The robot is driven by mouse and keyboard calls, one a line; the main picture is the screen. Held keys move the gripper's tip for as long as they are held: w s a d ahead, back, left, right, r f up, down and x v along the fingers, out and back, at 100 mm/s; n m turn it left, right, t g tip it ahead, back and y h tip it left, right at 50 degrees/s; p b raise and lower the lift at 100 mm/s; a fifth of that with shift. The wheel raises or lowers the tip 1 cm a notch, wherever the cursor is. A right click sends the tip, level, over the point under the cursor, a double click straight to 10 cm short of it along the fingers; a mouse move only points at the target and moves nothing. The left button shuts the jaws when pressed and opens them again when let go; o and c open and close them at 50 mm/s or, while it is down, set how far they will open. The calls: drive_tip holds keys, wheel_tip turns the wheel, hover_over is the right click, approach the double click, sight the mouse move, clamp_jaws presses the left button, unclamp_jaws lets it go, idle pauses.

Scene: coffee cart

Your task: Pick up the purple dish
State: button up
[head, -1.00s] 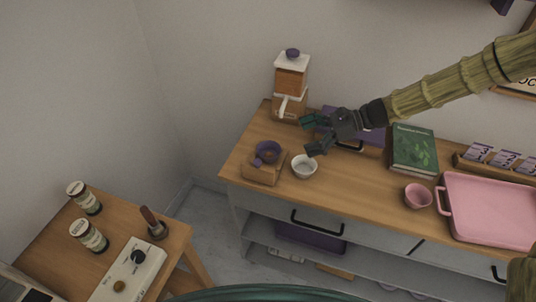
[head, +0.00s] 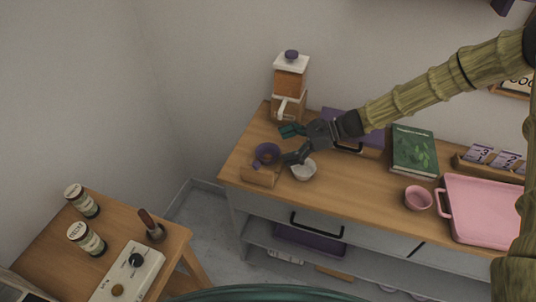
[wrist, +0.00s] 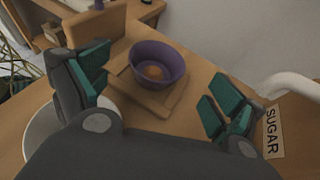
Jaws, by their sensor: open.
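The purple dish (head: 268,150) is a small round bowl on a wooden stand (head: 262,176) at the left end of the counter. In the wrist view the dish (wrist: 157,58) stands upright, with something brownish-orange inside. My gripper (head: 291,144) is open and empty, just right of the dish in the head view. In the wrist view its teal-padded fingers (wrist: 155,85) are spread, with the dish ahead of the gap between them. I see no contact with the dish.
A white bowl (head: 304,170) sits close under my lower finger. The sugar dispenser (head: 290,85) stands behind. A purple box (head: 345,125), green book (head: 413,150), pink cup (head: 418,197) and pink tray (head: 490,208) lie to the right.

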sight(258, 154)
drive_tip(key=p+x, duration=0.1)
drive_tip(key=x, duration=0.3)
drive_tip(key=shift+s+r+p, duration=0.1)
drive_tip(key=shift+s+p, duration=0.05)
drive_tip(key=shift+p, duration=0.25)
drive_tip(key=shift+a, duration=0.25)
drive_tip(key=c, duration=1.2)
drive_tip(key=shift+c, duration=0.2)
